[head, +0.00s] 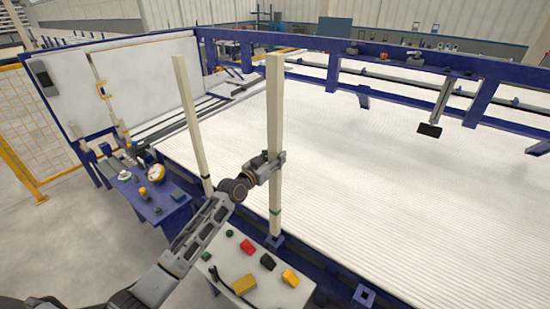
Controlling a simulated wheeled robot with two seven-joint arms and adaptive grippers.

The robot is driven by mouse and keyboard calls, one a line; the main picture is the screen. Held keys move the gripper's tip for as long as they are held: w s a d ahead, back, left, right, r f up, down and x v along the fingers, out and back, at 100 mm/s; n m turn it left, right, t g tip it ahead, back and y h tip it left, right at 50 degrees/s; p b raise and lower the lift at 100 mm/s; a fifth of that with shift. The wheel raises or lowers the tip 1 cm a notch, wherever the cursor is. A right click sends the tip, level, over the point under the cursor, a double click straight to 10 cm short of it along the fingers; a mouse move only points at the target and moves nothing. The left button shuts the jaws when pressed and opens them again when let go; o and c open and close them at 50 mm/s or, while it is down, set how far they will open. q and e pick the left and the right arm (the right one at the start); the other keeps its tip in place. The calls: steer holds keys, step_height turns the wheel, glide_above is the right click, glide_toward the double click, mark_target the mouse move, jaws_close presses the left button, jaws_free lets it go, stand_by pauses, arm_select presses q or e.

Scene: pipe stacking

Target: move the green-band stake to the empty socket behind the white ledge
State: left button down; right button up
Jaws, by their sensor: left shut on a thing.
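The green-band stake (275,110) is a tall, pale, upright post with a green band near its lower end. My left gripper (272,165) is shut on it below mid-height. Its foot is at a blue socket (276,241) on the blue frame; I cannot tell whether it sits in it or just above. Another blue socket (363,295), with nothing in it, is at the lower right. A second pale stake (190,115) stands to the left, leaning slightly in the picture. My right gripper is not in view.
A white slatted bed (400,170) fills the right. A blue side table (150,205) with tools stands at left.

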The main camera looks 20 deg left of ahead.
arm_select(q)
steer(key=shift+f, duration=0.15)
stand_by(0.5)
steer(key=shift+f+b, duration=0.7)
steer(key=shift+b, duration=0.15)
steer(key=shift+f, duration=0.15)
steer(key=shift+f+b, duration=1.1)
steer(key=shift+f, duration=0.15)
stand_by(0.5)
steer(key=c, duration=0.8)
jaws_free()
steer(key=shift+s+f, duration=0.1)
steer(key=shift+f, duration=0.2)
steer(key=v, duration=1.2)
steer(key=shift+r, duration=0.25)
